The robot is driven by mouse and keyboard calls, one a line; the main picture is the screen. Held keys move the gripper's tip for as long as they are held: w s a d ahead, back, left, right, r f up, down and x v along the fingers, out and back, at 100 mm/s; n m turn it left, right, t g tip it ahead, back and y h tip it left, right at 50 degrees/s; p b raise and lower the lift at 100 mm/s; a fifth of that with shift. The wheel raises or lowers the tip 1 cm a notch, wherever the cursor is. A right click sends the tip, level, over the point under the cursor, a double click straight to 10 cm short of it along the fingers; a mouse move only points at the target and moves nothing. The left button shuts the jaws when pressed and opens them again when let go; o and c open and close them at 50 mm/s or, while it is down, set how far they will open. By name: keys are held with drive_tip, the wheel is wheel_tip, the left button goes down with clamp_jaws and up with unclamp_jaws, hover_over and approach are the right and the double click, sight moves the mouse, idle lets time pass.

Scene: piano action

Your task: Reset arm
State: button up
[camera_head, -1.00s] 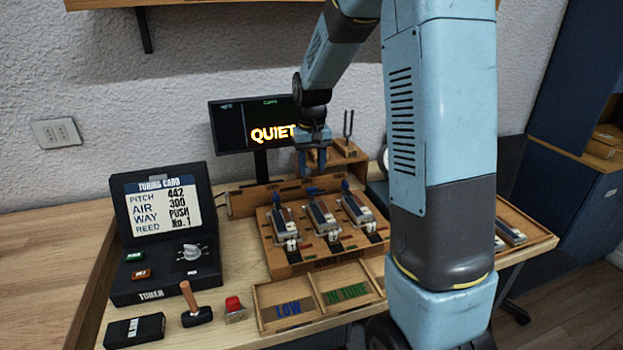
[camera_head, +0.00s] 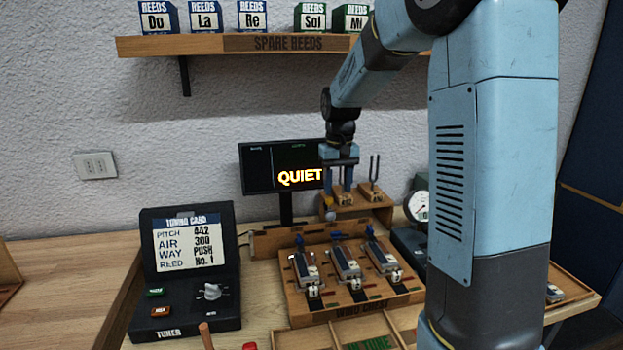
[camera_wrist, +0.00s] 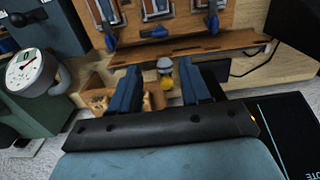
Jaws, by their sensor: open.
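My gripper (camera_head: 339,190) hangs from the raised arm, fingers pointing down, just right of the display screen (camera_head: 262,165) that reads QUIET. It is in front of the wooden fork stand (camera_head: 352,208), above the table. In the wrist view the two blue fingers of my gripper (camera_wrist: 160,88) are spread apart. A small grey and yellow thing (camera_wrist: 165,72) shows between them, and I cannot tell how far beyond the fingertips it is. My arm's large blue link hides part of the table at right.
The wooden reed rack (camera_head: 360,296) holds three metal reed units below my gripper. A tuner box (camera_head: 185,275) stands at left. A pressure gauge (camera_head: 418,206) is at right. The spare reeds shelf (camera_head: 220,46) is on the wall above.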

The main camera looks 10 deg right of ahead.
drive_tip(key=s+r+t, duration=0.1)
drive_tip(key=s+r, duration=0.3)
drive_tip(key=s, duration=0.3)
drive_tip(key=s+r+t, duration=0.2)
drive_tip(key=s+r, duration=0.2)
drive_tip(key=s, duration=0.3)
drive_tip(key=s+t, duration=0.2)
drive_tip(key=s, duration=1.3)
drive_tip(key=shift+t, duration=0.3)
